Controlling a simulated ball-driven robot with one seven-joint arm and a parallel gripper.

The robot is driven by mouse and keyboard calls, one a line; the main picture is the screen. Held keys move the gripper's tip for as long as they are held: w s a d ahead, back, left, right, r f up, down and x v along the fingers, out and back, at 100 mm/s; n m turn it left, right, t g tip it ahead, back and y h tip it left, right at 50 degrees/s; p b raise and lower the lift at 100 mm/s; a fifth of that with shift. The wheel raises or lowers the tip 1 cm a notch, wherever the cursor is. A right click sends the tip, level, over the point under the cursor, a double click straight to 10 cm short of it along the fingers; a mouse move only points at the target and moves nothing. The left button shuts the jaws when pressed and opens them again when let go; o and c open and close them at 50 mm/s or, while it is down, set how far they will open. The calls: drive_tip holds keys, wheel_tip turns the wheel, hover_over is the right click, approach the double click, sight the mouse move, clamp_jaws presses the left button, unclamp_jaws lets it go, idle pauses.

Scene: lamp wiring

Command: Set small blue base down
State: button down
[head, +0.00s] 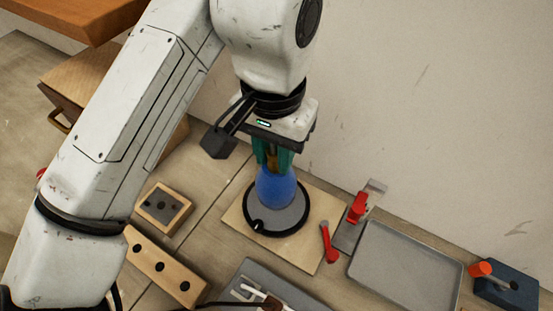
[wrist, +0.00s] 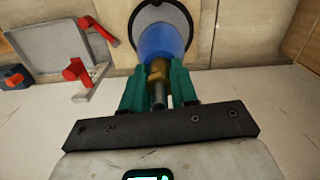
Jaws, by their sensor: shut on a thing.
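The small blue base (head: 276,188) has a blue dome-like body with a brass-coloured neck. It stands upright over a round grey disc with a black rim (head: 289,219), which lies on a light wooden board (head: 315,255). In the wrist view the blue base (wrist: 160,40) shows beyond the fingers, with its brass neck (wrist: 158,72) between them. My gripper (head: 272,160) points down from above, its green fingers shut on the neck. In the wrist view the gripper (wrist: 158,85) holds it from both sides. I cannot tell whether the base's underside touches the disc.
A red-handled clamp (head: 356,208) and a red tool (head: 328,242) are right of the disc. A grey tray (head: 405,268) and a blue block with an orange-red part (head: 507,284) lie further right. Wooden blocks with dark holes (head: 165,268) are left. The wall closes off the back.

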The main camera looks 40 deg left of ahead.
sight(276, 166)
drive_tip(key=shift+w+f, duration=0.15)
drive_tip(key=shift+f, duration=1.6)
drive_tip(key=c, duration=0.9)
unclamp_jaws()
wheel_tip(276, 166, up, 12)
drive_tip(key=shift+a+r+p, duration=0.1)
drive_tip(key=shift+p, duration=0.25)
